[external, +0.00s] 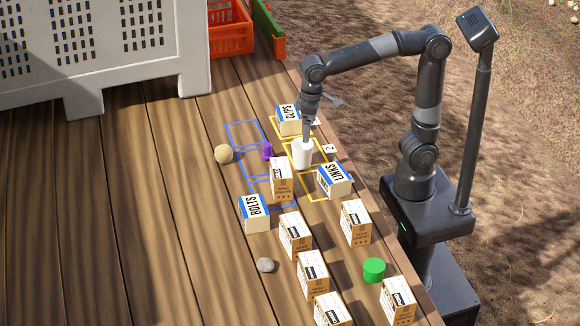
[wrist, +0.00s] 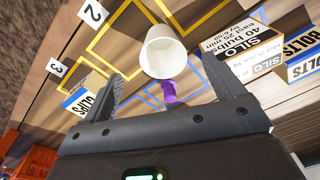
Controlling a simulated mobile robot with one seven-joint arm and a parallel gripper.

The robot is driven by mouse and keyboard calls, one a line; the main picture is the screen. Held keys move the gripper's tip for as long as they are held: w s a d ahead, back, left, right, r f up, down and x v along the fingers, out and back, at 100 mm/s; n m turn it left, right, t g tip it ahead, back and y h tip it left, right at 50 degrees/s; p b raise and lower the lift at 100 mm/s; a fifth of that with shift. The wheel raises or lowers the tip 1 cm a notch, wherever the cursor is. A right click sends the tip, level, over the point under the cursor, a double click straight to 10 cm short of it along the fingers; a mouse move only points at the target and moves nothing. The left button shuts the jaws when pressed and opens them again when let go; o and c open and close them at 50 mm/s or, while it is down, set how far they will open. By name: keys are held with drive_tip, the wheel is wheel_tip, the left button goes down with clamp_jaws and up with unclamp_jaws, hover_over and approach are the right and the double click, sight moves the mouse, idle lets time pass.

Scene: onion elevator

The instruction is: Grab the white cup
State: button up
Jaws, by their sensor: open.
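The white cup (external: 302,154) stands on the wooden deck near its right edge, inside the yellow outlines. In the wrist view the cup (wrist: 164,56) shows its open rim, just ahead of the gap between my fingers. My gripper (external: 306,134) points down right above or beside the cup; I cannot tell whether it touches it. In the wrist view my gripper (wrist: 172,88) is open, with one finger on each side and nothing held between them. A small purple object (external: 267,151) stands just left of the cup; in the wrist view it lies between cup and palm.
Close around the cup are the CLIPS box (external: 288,120), the LINKS box (external: 335,181) and a brown carton (external: 281,177). A round tan ball (external: 223,154) lies to the left. More cartons and a green cylinder (external: 374,270) stand nearer.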

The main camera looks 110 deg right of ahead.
sight(302, 154)
drive_tip(key=shift+m+g, duration=0.4)
drive_tip(key=f, duration=0.2)
drive_tip(key=w+f, duration=0.1)
drive_tip(key=f, duration=0.1)
drive_tip(key=w+f, duration=0.1)
drive_tip(key=f, duration=0.1)
drive_tip(key=shift+w+d, duration=0.25)
drive_tip(key=shift+s+f, duration=0.2)
drive_tip(key=shift+f, duration=1.15)
drive_tip(key=shift+s+f, duration=0.15)
drive_tip(key=shift+f, duration=1.15)
drive_tip(key=shift+c, duration=0.4)
drive_tip(key=c, duration=1)
drive_tip(key=shift+o, duration=0.2)
